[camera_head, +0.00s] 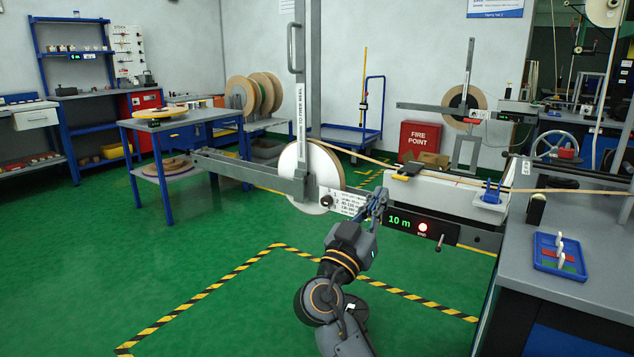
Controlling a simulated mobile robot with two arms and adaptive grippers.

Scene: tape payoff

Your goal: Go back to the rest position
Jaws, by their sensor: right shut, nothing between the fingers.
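My right gripper (374,208) is in the middle of the view, at the end of my right arm that rises from the bottom. Its fingers are shut with nothing visible between them. It is close in front of the payoff stand's arm, just left of the counter panel (422,225), which reads "10 m" with a lit red button. I cannot tell whether it touches the stand. A white-faced reel (305,176) hangs on the payoff stand (245,174) behind and left of the gripper. My left gripper is not in view.
Tape (455,177) runs from the reel rightwards over the white machine. A grey bench (590,290) with a blue tray (560,256) stands at the right. A blue-legged table (188,115) stands at the back left. The green floor at the lower left is clear, with striped floor tape.

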